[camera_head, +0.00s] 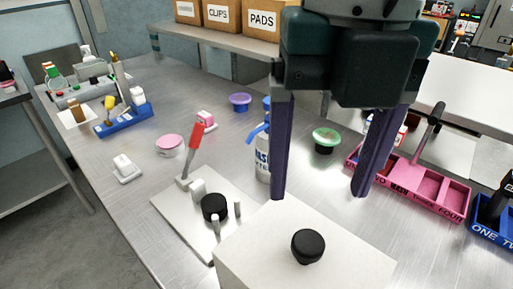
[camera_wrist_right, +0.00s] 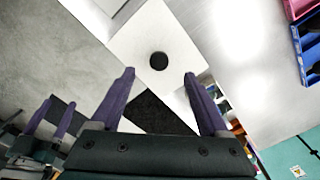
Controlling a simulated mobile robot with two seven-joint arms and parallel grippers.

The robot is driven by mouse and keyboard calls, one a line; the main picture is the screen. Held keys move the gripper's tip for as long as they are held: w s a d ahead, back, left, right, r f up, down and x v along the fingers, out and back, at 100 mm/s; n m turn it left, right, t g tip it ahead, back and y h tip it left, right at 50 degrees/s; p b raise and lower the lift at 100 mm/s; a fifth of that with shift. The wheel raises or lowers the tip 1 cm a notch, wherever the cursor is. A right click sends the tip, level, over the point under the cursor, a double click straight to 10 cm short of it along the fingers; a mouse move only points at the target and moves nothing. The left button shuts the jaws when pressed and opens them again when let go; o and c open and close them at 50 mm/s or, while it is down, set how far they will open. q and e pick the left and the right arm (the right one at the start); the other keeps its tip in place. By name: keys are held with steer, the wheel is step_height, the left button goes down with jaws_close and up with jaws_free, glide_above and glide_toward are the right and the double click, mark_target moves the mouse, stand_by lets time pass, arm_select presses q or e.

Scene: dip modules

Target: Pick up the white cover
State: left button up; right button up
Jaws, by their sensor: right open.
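The white cover (camera_head: 262,252) is a large box-like piece with a round black knob (camera_head: 308,246) on top. It stands at the front middle of the table in the head view, its lower part cut off by the frame. My right gripper (camera_head: 318,196) is open and empty, its two purple fingers pointing down, above and behind the knob in the picture. In the right wrist view, the cover (camera_wrist_right: 140,36) and its knob (camera_wrist_right: 158,61) lie beyond the open fingers, apart from them. My left gripper (camera_wrist_right: 50,118) shows small at the lower left there, its fingers apart.
A white plate (camera_head: 168,207) with posts, a black knob and a red-handled lever stands left of the cover. A bottle (camera_head: 263,160) stands behind, partly hidden by my right finger. Pink (camera_head: 448,198) and blue (camera_head: 490,234) trays are at right. The left table front is clear.

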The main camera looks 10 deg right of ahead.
glide_above(309, 241)
steer(key=f, duration=0.4)
steer(key=shift+w+d+f, duration=0.15)
steer(key=shift+w+d, duration=0.05)
steer(key=shift+w, duration=0.15)
steer(key=f, duration=0.3)
steer(key=f+p, duration=0.1)
steer(key=shift+s+a+f, duration=0.2)
steer(key=shift+s, duration=0.2)
steer(key=shift+f, duration=0.5)
jaws_close()
